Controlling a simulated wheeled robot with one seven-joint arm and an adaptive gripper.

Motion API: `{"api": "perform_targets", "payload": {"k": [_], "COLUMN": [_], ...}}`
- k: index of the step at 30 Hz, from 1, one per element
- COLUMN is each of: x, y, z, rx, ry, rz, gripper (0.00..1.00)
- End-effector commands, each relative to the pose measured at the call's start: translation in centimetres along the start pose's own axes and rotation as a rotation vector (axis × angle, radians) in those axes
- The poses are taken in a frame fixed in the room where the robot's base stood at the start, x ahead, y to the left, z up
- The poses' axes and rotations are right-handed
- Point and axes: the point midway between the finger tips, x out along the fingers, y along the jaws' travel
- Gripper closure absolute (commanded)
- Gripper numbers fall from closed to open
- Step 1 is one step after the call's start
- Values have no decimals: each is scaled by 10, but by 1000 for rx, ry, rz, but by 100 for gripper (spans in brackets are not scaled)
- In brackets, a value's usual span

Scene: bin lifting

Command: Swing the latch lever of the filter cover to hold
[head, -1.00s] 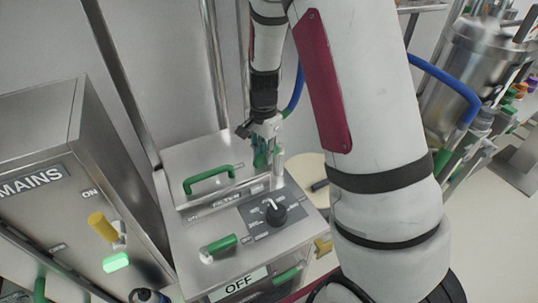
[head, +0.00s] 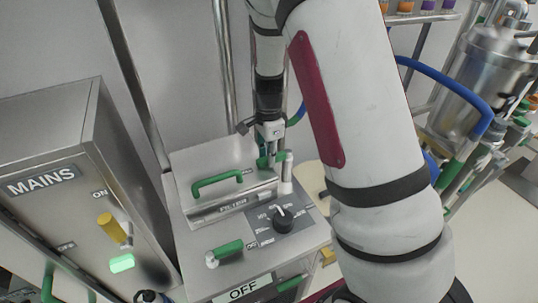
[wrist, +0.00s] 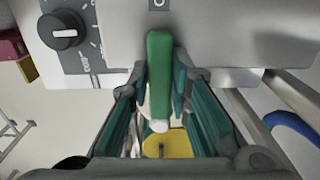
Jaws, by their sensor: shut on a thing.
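The filter cover (head: 205,165) is the grey metal lid with a green handle on top of the box marked FILTER. The latch lever (wrist: 159,75) shows in the wrist view as a green bar with a pale rounded end, between the two teal-padded fingers. My gripper (wrist: 160,120) is shut on it. In the head view my gripper (head: 268,155) points down at the cover's right end, beside a short pale post (head: 287,175). My fingers partly hide the lever there, so I cannot tell its exact angle.
A black knob (head: 283,219) and a green-gripped switch lever (head: 228,249) are on the box's front part. The MAINS cabinet (head: 60,160) stands close on the left. A blue hose (head: 450,80) and metal vessel (head: 480,85) are at the right, behind my arm.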

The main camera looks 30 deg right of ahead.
Motion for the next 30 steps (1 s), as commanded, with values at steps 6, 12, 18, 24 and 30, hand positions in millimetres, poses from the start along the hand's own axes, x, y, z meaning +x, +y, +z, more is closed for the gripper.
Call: {"api": "perform_targets", "payload": {"k": [6,12,18,24,30], "x": [-1,0,-5,-35,-76], "y": [-2,-1,-1,-2,-2], "z": [-1,0,0,0,0], "rx": [6,4,2,2,2], "ry": [0,0,-1,0,-1], "rz": [-5,-3,-4,-8,-8], "gripper": [64,62,62,62,62]}}
